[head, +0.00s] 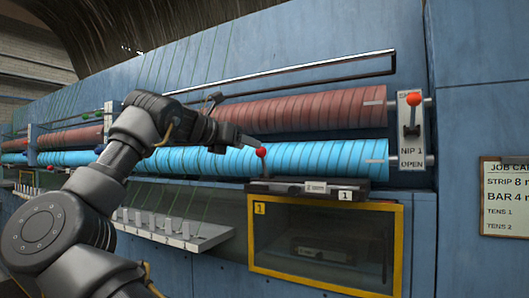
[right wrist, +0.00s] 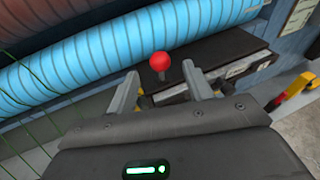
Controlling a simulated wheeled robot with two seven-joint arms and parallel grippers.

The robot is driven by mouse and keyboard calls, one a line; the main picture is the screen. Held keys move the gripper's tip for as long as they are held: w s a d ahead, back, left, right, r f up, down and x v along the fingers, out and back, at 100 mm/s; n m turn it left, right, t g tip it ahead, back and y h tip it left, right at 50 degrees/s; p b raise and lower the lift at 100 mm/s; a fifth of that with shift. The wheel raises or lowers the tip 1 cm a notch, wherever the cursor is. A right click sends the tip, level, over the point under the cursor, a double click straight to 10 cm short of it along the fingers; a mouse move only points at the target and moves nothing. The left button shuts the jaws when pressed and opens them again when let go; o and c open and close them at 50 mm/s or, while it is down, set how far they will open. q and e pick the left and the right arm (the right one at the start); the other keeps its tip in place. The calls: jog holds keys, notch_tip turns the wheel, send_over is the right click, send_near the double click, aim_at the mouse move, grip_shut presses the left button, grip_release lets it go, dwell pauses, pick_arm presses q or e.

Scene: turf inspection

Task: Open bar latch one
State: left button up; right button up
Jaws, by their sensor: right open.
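The bar latch one shows as a red ball knob (head: 261,152) on a short stem, standing upright at the left end of a dark bar (head: 330,194) with a "1" plate. In the right wrist view the red knob (right wrist: 160,61) appears between the two fingertips and a little beyond them. My right gripper (head: 252,142) is open and empty, close to the knob on its left side in the head view; its parted fingers also show in the right wrist view (right wrist: 163,88). Whether a finger touches the knob I cannot tell. My left gripper is not in view.
Blue (head: 330,155) and dark red (head: 310,110) rollers run behind the latch. A NIP 1 lever (head: 412,115) with a red knob stands at right. A yellow-framed window (head: 325,245) lies below. A metal rod (head: 290,72) and thin green strands (head: 180,60) cross above.

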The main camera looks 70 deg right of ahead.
jog(key=shift+v, duration=1.1)
